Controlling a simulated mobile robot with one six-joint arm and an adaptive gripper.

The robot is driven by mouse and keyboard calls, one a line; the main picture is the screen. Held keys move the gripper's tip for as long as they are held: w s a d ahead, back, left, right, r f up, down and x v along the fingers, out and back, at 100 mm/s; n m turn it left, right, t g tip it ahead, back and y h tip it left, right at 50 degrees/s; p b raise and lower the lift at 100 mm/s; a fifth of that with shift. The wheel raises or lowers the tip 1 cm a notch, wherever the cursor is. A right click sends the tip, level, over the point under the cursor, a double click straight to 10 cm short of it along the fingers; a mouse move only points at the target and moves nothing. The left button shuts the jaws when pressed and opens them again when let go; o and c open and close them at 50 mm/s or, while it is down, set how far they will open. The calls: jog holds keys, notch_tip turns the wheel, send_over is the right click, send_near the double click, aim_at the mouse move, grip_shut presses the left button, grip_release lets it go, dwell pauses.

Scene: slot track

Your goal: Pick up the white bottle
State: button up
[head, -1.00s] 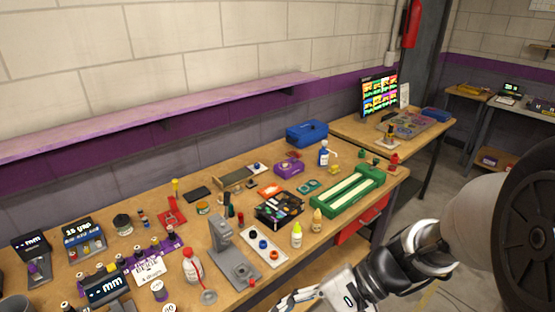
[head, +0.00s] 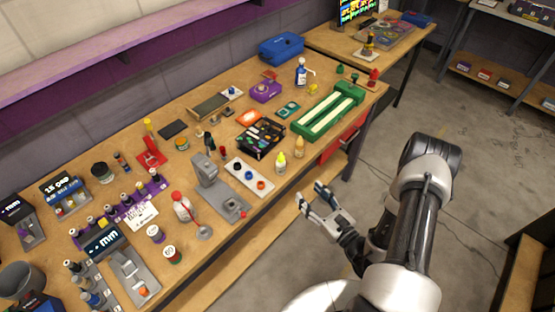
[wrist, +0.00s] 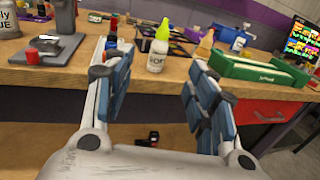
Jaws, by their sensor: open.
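A small white bottle with a yellow-green cap (head: 281,163) stands upright near the front edge of the workbench. In the wrist view this bottle (wrist: 157,56) shows beyond and between my fingers, with dark lettering on its side. A white bottle with a red cap (head: 182,207) stands further left on the bench. My gripper (head: 311,194) is open and empty, in front of the bench edge and apart from both bottles. In the wrist view my gripper's blue-padded fingers (wrist: 154,72) are spread wide.
An amber bottle (head: 300,148) stands just right of the yellow-green-capped one. Behind them is a black box of parts (head: 262,138). A white tray with coloured rings (head: 249,175) lies left, a green slotted track (head: 328,112) right. The floor before the bench is clear.

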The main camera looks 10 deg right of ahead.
aim_at(284, 165)
jog(key=b+x, duration=0.1)
jog(key=x, duration=1.1)
jog(key=shift+d+f+b, duration=0.1)
jog(key=shift+f+b, duration=0.05)
jog(key=shift+b, duration=0.25)
jog(key=x, duration=0.2)
jog(key=b+x, duration=0.1)
jog(key=x, duration=0.1)
jog(key=shift+w+f, duration=0.15)
jog(key=shift+f, duration=0.15)
jog(key=shift+w+r, duration=0.1)
jog(key=shift+w, duration=0.4)
jog(key=shift+c, duration=0.4)
jog(key=c, duration=1.1)
